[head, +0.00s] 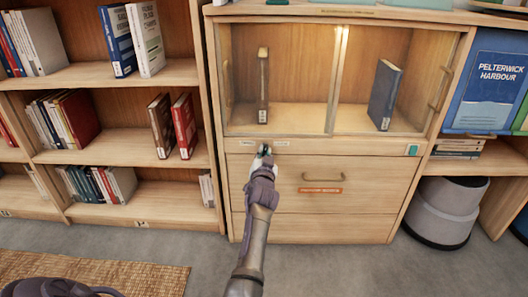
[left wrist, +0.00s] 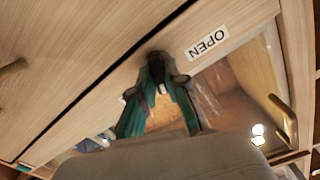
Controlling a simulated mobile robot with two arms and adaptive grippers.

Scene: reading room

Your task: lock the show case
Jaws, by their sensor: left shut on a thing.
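The show case (head: 310,142) is a wooden cabinet with a glass front above a wooden rail and drawers. My left gripper (head: 265,151) is at the left part of that rail, just under the glass, between two small labels. In the left wrist view its teal fingers (left wrist: 158,75) are shut on a small dark piece at the rail, mostly hidden by the fingertips; I cannot tell if it is a key or a knob. A label reading OPEN (left wrist: 207,44) is beside the fingertips. My right gripper is not in view.
Two upright books (head: 385,95) stand apart behind the glass. A brass drawer handle (head: 325,177) is below the rail. A bookcase (head: 120,75) stands to the left, and a grey bin (head: 442,211) to the right. Grey floor (head: 330,270) in front is mostly clear.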

